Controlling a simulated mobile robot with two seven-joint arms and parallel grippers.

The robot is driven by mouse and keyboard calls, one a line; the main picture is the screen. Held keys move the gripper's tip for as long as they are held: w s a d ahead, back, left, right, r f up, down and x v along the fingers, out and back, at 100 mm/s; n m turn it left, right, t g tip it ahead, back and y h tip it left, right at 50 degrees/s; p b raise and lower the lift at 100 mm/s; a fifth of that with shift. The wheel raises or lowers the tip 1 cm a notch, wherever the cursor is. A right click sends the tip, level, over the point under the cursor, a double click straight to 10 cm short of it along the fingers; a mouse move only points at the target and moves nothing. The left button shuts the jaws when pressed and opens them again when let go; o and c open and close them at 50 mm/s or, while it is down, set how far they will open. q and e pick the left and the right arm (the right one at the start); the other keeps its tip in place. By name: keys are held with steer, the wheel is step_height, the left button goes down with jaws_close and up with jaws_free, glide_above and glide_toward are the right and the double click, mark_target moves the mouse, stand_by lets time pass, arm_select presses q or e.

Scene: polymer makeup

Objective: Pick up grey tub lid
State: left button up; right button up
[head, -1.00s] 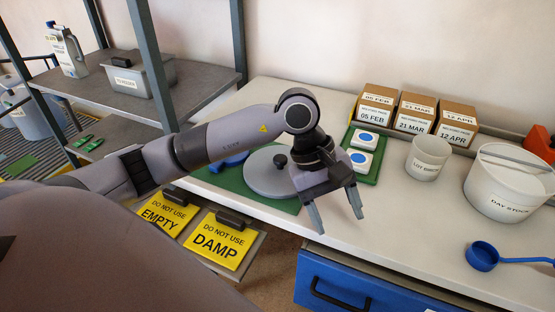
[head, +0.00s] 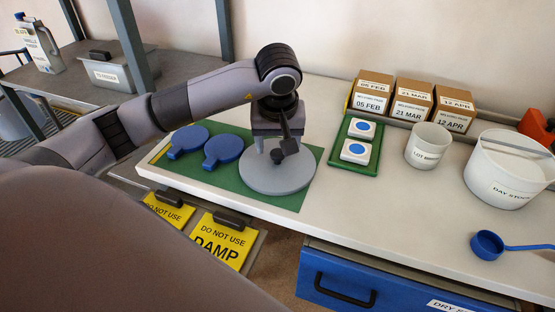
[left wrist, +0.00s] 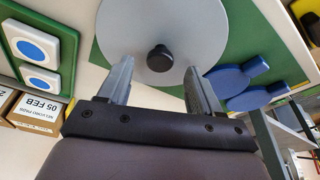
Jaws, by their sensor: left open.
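The grey tub lid (head: 283,178) is a flat round disc with a dark knob (head: 277,156) at its centre. It lies on a green mat (head: 226,182) on the white bench. My left gripper (head: 273,146) is above the lid, fingers pointing down, at the knob's near surroundings in the head view. In the left wrist view the lid (left wrist: 150,25) lies ahead of my open, empty fingers (left wrist: 158,85), and the knob (left wrist: 160,58) shows between their lines, just beyond the tips. Whether the fingers reach down to knob height I cannot tell. My right gripper is not in view.
Two blue paddle-shaped pieces (head: 224,149) lie left of the lid. A green tray (head: 356,146) with two white, blue-dotted blocks stands to its right. A small white pot (head: 428,146), the day stock tub (head: 508,172), a blue scoop (head: 487,244) and labelled boxes (head: 412,102) are farther right.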

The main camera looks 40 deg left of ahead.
arm_select(q)
steer(key=shift+x, duration=1.25)
steer(key=c, duration=1.1)
steer(key=shift+r, duration=0.1)
